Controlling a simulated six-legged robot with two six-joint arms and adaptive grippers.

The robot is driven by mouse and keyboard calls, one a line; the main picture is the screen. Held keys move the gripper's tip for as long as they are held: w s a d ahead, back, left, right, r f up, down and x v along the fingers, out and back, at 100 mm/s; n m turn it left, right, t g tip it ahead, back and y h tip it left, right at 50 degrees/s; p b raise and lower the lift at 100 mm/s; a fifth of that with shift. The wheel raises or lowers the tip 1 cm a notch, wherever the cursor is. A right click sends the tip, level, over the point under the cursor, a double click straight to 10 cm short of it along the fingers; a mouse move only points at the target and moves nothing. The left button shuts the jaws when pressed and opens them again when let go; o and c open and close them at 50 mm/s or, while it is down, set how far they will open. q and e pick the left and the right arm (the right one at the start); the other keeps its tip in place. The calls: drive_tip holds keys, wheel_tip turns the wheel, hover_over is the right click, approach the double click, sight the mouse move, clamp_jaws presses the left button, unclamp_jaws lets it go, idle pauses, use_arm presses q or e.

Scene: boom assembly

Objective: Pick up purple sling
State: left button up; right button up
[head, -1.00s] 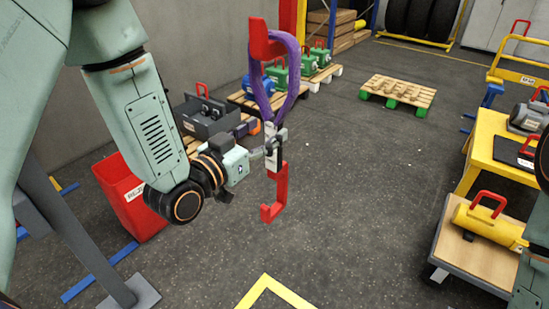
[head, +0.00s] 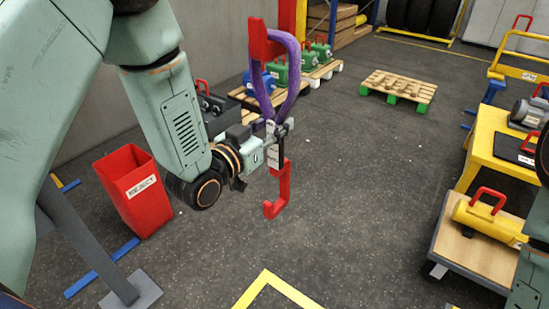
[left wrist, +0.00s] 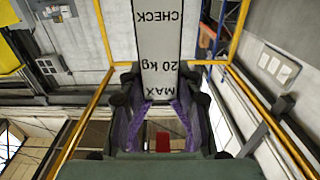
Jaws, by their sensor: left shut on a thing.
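The purple sling (head: 292,88) is a loop hanging in the upper middle of the head view, around a red hook-shaped piece (head: 262,42) at its top. Below the loop is a white plate, and under that a second red hook (head: 281,188). My left gripper (head: 271,143) is shut at the plate, just below the loop. In the left wrist view the plate (left wrist: 158,45) reads "CHECK 20 kg MAX" upside down, and the purple sling (left wrist: 183,118) shows between and behind the fingers. How the fingers grip the sling is partly hidden. My right gripper does not show.
A red reject bin (head: 135,190) stands at left. Pallets with green and blue units stand behind the sling. A low pallet (head: 398,84) is farther right. A yellow bench (head: 490,140) and a cart with a yellow cylinder (head: 480,222) line the right. The middle floor is clear.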

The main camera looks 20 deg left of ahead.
use_arm(q)
drive_tip(key=shift+d, duration=0.15)
drive_tip(key=c, duration=0.3)
drive_tip(key=shift+a, duration=0.4)
clamp_jaws()
drive_tip(key=shift+d, duration=0.1)
